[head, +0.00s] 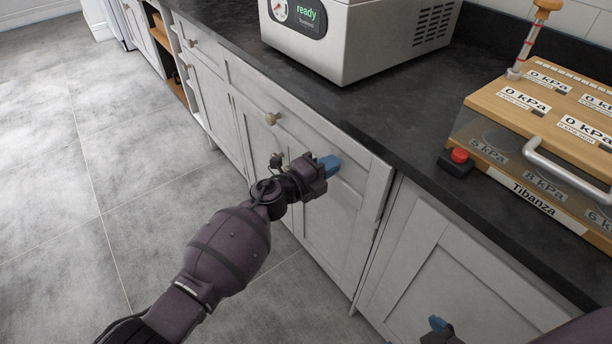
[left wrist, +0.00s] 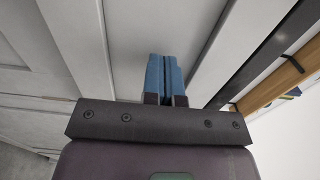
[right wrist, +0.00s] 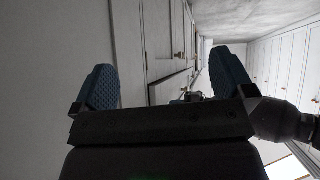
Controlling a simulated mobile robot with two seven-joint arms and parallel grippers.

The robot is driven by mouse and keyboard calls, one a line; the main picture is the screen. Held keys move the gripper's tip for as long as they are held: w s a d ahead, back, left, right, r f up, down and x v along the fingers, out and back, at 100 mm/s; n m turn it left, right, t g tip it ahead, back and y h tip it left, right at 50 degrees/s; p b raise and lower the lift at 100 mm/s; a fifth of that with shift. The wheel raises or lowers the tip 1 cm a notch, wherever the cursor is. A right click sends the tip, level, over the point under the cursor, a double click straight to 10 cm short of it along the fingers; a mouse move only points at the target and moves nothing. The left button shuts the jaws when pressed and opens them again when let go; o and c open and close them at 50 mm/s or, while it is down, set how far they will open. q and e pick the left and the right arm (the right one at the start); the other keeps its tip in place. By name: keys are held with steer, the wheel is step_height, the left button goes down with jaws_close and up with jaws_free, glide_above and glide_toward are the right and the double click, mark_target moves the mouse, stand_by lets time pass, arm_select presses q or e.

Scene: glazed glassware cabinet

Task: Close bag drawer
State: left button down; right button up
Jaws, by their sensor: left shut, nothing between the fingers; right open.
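The white drawer front (head: 300,115) with a round knob (head: 273,118) sits under the dark worktop, below the white machine. Its right end appears to stand slightly proud of the cabinet, and I take it to be the bag drawer. My left gripper (head: 328,166) is shut and empty, its blue fingertips in front of the drawer's lower right part. Contact cannot be told. In the left wrist view the closed fingers (left wrist: 166,76) point at white panels. My right gripper (right wrist: 163,82) is open and empty; in the head view only part shows, at the bottom right.
A white machine (head: 350,35) with a "ready" display stands on the dark worktop (head: 390,105). To its right are a wooden-topped box (head: 550,110) with a metal handle and a red button (head: 459,156). Cabinet doors continue below (head: 460,260). The grey floor (head: 100,150) at left is clear.

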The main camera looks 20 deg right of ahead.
arm_select(q)
steer(key=shift+x, duration=1.25)
steer(key=shift+r+b, duration=0.25)
steer(key=shift+b, duration=0.05)
arm_select(e)
steer(key=shift+a+f, duration=0.15)
steer(key=shift+a, duration=0.05)
arm_select(q)
steer(key=shift+d+r, duration=0.1)
steer(key=shift+r, duration=0.05)
arm_select(e)
steer(key=shift+f, duration=0.1)
arm_select(q)
steer(key=p+v, duration=0.3)
steer(key=v, duration=1.1)
steer(key=shift+a+f, duration=0.25)
steer(key=shift+f, duration=0.05)
arm_select(e)
steer(key=shift+s+a+r, duration=0.25)
steer(key=shift+s+r, duration=0.1)
steer(key=shift+r, duration=0.4)
steer(key=shift+s+a+r, duration=0.25)
steer(key=shift+s+r, duration=0.05)
steer(key=shift+r, duration=0.4)
